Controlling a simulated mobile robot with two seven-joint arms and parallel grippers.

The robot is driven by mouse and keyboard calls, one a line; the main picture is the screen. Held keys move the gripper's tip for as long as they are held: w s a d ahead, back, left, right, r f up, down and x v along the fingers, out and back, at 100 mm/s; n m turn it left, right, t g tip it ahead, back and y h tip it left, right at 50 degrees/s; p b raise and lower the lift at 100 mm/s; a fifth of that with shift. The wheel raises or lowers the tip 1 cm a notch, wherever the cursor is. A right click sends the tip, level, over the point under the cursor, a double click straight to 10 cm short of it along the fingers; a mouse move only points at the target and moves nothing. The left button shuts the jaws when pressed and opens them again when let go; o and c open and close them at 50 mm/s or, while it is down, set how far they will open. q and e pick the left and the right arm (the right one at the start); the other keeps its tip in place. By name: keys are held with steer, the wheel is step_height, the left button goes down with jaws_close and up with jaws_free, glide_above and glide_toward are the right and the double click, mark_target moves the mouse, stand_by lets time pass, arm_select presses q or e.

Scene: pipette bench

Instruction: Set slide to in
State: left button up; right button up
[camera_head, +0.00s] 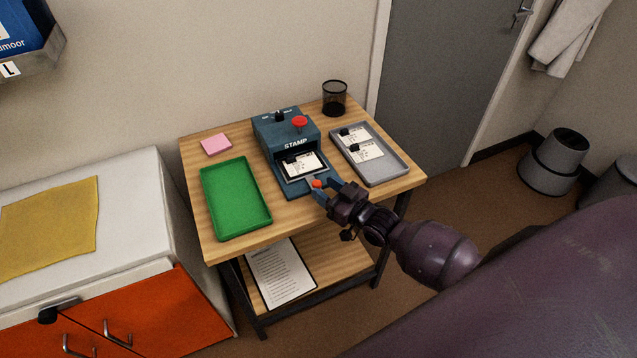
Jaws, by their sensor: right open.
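The blue stamp machine (271,131) stands at the back middle of the wooden table, with a red button (299,122) and a black knob (279,116) on top. Its slide (292,190) sticks out at the front and carries a white card (307,164) with a black piece on it. A small red-orange knob (317,184) sits at the slide's front end. My right gripper (324,186) is open, with its blue fingers around or beside that knob; I cannot tell whether they touch it. My left gripper is not in view.
A green tray (222,228) lies empty left of the machine. A grey tray (374,179) with two cards stands to its right. A pink note pad (216,144) and a black mesh cup (334,98) stand behind. Paper (281,277) lies on the lower shelf.

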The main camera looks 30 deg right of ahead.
steer(key=v, duration=0.7)
steer(key=shift+s, duration=0.2)
steer(key=shift+o, duration=0.3)
